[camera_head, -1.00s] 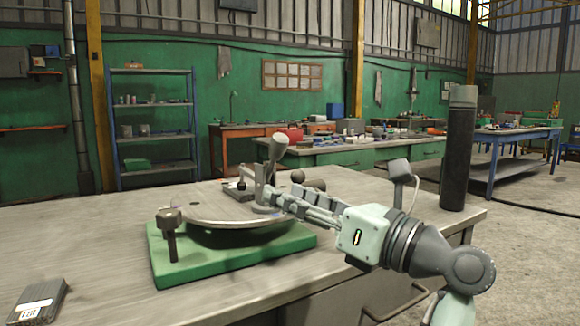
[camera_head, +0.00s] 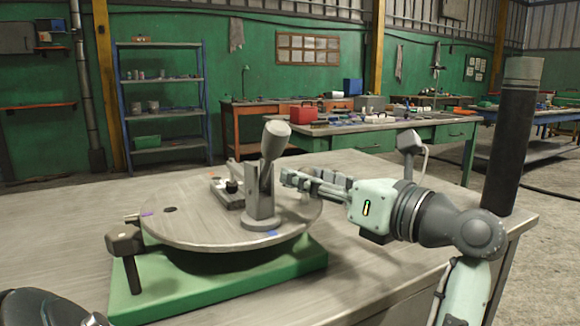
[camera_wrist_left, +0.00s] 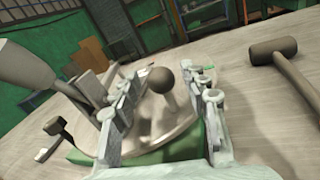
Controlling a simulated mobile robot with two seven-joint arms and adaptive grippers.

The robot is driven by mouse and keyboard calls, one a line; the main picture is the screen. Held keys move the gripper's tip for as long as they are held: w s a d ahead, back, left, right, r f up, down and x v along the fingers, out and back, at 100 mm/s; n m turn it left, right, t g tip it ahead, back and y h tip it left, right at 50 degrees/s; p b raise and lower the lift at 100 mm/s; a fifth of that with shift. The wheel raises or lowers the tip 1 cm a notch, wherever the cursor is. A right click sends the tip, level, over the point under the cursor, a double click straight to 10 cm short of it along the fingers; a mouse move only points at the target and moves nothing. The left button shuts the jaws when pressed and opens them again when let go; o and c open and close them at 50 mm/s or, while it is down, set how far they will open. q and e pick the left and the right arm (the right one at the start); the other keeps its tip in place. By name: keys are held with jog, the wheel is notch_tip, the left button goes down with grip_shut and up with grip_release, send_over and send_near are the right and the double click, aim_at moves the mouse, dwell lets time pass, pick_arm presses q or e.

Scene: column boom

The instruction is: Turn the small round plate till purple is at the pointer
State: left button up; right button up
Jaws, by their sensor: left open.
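The small round plate (camera_head: 190,222) is grey metal and lies on a green base (camera_head: 215,285). Its rim carries a purple mark (camera_head: 147,213) at the left, a blue mark (camera_head: 272,233) at the front and a faint orange one at the back. A dark block on a post (camera_head: 125,240) stands at the left rim; I cannot tell the pointer's tip clearly. A thick upright handle (camera_head: 268,165) stands on the plate.
A mallet (camera_wrist_left: 272,48) lies on the bench to the right in the wrist view. A tall dark cylinder (camera_head: 512,140) stands at the bench's right corner. The bench left of the base is clear. A dark rounded part, probably mine, shows at the lower left.

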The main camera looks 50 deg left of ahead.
aim_at(289, 197)
pick_arm(q)
jog(key=a, duration=0.5)
jog(key=shift+p, duration=0.3)
pick_arm(e)
jog(key=shift+x, duration=1)
pick_arm(q)
jog(key=shift+c, duration=0.2)
pick_arm(e)
jog(key=shift+a, duration=0.2)
pick_arm(q)
grip_shut()
jog(key=shift+w, duration=0.1)
